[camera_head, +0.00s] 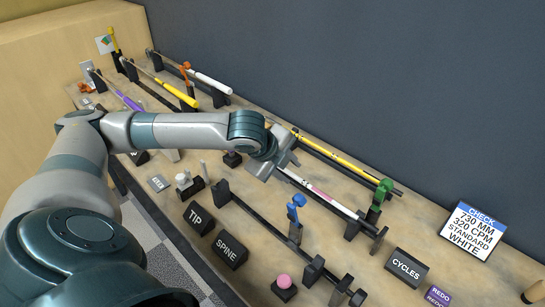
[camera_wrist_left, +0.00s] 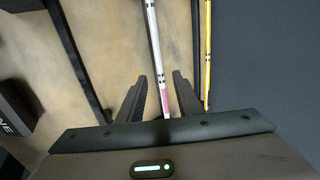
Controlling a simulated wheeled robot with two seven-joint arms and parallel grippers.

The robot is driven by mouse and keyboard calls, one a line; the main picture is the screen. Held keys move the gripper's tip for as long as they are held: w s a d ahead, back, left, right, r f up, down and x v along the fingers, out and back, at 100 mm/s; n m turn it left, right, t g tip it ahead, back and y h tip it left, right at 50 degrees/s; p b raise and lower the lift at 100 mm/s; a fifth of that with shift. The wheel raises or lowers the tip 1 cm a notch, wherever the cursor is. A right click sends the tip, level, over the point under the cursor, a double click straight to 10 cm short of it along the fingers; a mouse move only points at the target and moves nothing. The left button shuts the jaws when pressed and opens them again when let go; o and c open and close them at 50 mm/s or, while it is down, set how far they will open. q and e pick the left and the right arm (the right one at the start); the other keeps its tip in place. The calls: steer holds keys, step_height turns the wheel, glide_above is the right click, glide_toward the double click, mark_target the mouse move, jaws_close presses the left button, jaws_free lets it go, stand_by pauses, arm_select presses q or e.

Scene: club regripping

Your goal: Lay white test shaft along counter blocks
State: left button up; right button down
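The white test shaft (camera_head: 318,194), with a pink band, lies slanting along a dark rail with blocks at the right of the counter. In the left wrist view the white shaft (camera_wrist_left: 154,45) runs between the two fingers. My left gripper (camera_head: 277,163) is over the shaft's upper-left part and hides that end. In the left wrist view its fingers (camera_wrist_left: 158,98) are apart, with gaps on both sides of the shaft. Dark blocks (camera_head: 352,228) stand near the shaft's lower-right end. Another dark rail with blocks (camera_head: 221,190) and a blue clamp (camera_head: 295,207) is nearer. My right gripper is not in view.
A yellow shaft (camera_head: 335,157) lies behind the white one, near the dark wall. A green clamp (camera_head: 380,192) stands beside the white shaft. Labelled TIP (camera_head: 197,217), SPINE (camera_head: 229,250) and CYCLES (camera_head: 406,268) blocks and a sign reading WHITE (camera_head: 472,231) stand nearby. More shafts lie at the far left.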

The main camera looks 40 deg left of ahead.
arm_select(q)
steer(key=b+v, duration=0.1)
steer(key=v, duration=1)
steer(key=shift+r, duration=0.1)
